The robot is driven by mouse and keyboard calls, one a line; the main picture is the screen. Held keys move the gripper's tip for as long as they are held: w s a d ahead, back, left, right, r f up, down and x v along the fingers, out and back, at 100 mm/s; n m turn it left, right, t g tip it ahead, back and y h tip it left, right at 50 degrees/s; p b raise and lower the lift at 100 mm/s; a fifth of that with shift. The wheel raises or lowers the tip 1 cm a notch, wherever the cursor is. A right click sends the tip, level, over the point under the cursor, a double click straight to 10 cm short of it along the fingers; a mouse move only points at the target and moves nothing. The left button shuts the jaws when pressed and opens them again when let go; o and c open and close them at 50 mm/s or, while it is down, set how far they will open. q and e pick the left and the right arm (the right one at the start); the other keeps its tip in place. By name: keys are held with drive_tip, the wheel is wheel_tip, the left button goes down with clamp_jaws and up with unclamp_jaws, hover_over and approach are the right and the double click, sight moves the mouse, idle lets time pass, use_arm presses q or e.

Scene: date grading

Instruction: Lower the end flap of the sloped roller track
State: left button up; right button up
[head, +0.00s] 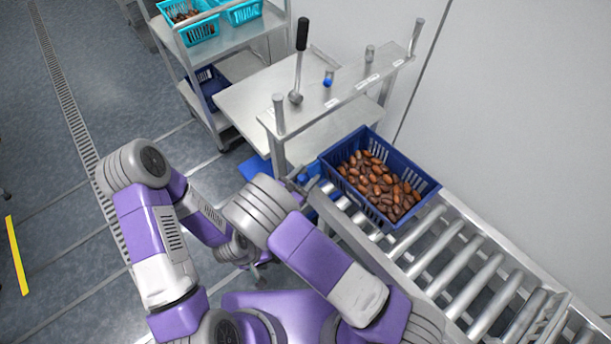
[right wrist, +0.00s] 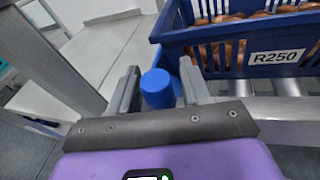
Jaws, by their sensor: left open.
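The sloped roller track (head: 480,290) runs from the lower right up to a blue crate (head: 425,192) of brown dates at its upper end. A blue knob (head: 309,171) shows beside that end, left of the crate. In the right wrist view the blue knob (right wrist: 157,88) stands between the two fingers of my right gripper (right wrist: 158,95). Small gaps show on both sides, so it is open around the knob. The end flap is mostly hidden; I cannot tell its angle. My left gripper (head: 258,274) is open and empty, low over the floor, partly hidden by my arms.
A metal bench (head: 248,103) with a black-handled tool (head: 300,50) and a raised shelf (head: 340,97) stands behind the track end. A shelf cart (head: 235,45) with turquoise baskets (head: 200,30) is at the back.

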wheel_tip(320, 180, up, 10)
drive_tip(key=shift+p, duration=0.95)
